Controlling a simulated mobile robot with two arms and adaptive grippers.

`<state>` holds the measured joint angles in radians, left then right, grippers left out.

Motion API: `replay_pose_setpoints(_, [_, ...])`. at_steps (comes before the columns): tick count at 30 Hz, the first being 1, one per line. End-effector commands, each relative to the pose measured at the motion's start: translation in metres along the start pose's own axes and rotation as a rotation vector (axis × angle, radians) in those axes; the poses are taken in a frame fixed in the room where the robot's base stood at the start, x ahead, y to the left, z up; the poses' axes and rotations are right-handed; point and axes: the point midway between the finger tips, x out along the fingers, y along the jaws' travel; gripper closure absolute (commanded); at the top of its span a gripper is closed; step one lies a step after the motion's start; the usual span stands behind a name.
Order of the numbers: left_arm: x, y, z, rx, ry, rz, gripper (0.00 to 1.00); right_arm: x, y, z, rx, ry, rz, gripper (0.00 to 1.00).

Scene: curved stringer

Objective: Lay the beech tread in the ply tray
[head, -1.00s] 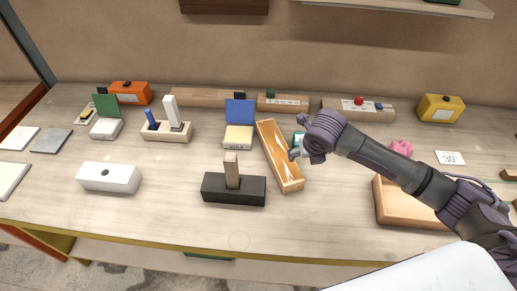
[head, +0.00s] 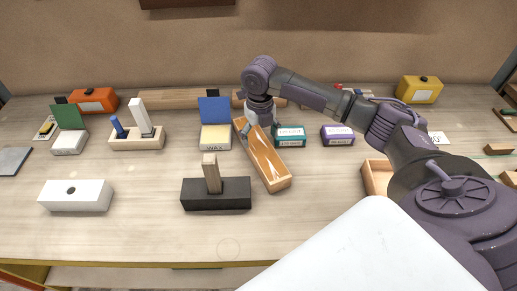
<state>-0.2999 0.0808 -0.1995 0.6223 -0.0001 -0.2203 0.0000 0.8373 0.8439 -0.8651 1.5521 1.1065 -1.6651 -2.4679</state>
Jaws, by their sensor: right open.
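A second pale wooden tray (head: 372,182) is at the right, largely hidden by my right arm. I cannot tell for sure which is the ply tray. A pale wood piece (head: 210,172) stands upright in a black block (head: 225,195); I cannot tell whether it is the beech tread. My right gripper (head: 258,130) is open, pointing down at the far end of the narrow tray; its fingertips are small and partly hidden. My left gripper is out of view.
A wax box (head: 215,138), a teal box (head: 291,136) and a purple box (head: 337,135) stand near the narrow tray. A white block with a hole (head: 76,196) is at front left. The bench front is clear.

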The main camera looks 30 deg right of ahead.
Motion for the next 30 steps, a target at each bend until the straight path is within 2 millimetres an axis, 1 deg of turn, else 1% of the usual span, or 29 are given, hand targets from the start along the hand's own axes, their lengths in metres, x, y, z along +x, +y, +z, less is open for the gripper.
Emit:
replay_pose_setpoints(5, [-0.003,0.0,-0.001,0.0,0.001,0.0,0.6,0.011,0.0,0.0,0.0,0.001,0.0,0.17])
replay_pose_setpoints(10, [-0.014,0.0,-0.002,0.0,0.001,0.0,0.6,0.035,0.0,0.0,0.0,0.003,-0.001,0.17])
replay_pose_setpoints(12, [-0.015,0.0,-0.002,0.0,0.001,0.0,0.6,0.046,0.001,0.0,0.0,0.003,0.0,0.17])
replay_pose_setpoints(15, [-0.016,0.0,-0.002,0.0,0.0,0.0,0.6,0.056,0.0,0.0,0.0,-0.001,-0.001,0.17])
replay_pose_setpoints(18, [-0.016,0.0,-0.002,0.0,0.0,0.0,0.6,0.06,0.0,0.001,-0.001,-0.002,-0.001,0.17])
replay_pose_setpoints(23, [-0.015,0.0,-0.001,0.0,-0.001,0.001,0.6,0.06,0.0,0.001,-0.001,-0.002,-0.001,0.17])
replay_pose_setpoints(26, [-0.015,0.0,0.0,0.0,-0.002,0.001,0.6,0.06,0.0,0.001,-0.001,-0.002,-0.001,0.32])
replay_pose_setpoints(30, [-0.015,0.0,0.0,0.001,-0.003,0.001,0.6,0.06,0.0,0.001,-0.001,-0.002,-0.001,0.55])
